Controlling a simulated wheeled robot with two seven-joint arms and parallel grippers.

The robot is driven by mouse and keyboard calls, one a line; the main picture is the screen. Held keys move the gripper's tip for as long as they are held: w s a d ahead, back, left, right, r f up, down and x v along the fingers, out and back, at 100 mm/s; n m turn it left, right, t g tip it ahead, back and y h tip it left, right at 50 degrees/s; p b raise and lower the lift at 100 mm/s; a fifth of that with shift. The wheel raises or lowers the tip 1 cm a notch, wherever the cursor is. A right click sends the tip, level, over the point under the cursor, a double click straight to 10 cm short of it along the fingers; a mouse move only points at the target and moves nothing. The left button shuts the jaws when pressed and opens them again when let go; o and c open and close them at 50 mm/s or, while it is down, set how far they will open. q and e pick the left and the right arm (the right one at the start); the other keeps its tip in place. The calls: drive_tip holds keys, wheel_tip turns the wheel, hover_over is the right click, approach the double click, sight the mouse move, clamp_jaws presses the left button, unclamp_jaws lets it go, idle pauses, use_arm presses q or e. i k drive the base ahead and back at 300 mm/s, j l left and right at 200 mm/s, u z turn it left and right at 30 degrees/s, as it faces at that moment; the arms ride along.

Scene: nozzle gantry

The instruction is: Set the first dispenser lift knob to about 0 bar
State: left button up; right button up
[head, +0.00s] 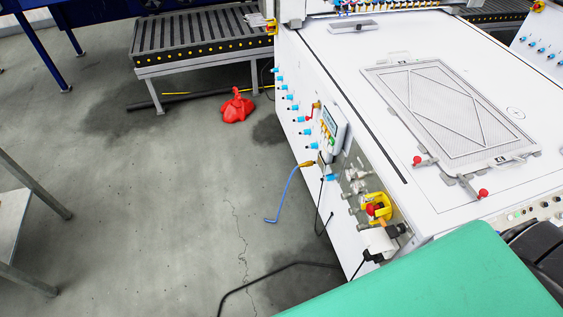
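A white nozzle gantry machine (345,70) fills the right half of the head view. Its left side carries a row of small blue-capped fittings (291,107) and a small control panel with a screen (331,123). Below the panel is a cluster of silver knobs or valves (353,187), beside a yellow block with a red knob (374,209). I cannot tell which part is the first dispenser lift knob, and no pressure reading is legible. Neither of my grippers is in view.
A roller conveyor (196,36) stands at the back left. A red bundle (237,106) lies on the floor. A blue hose (285,193) and a black cable (262,277) are beside the machine. A green surface (440,283) covers the lower right. The concrete floor (170,210) left of the machine is mostly clear.

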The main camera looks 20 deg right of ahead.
sight(346, 195)
drive_tip(key=i+j+z, duration=0.1)
drive_tip(key=i, duration=0.3)
drive_tip(key=i+j+z, duration=0.15)
drive_tip(key=i, duration=0.25)
drive_tip(key=i+j+z, duration=0.1)
drive_tip(key=i, duration=0.3)
drive_tip(key=i+j+z, duration=0.1)
drive_tip(key=i+z, duration=0.15)
drive_tip(key=z, duration=0.25)
drive_tip(key=i+j+z, duration=0.25)
drive_tip(key=z, duration=0.2)
drive_tip(key=i+j+z, duration=0.2)
drive_tip(key=z, duration=0.3)
drive_tip(key=i+j+z, duration=0.1)
drive_tip(key=j+z, duration=0.35)
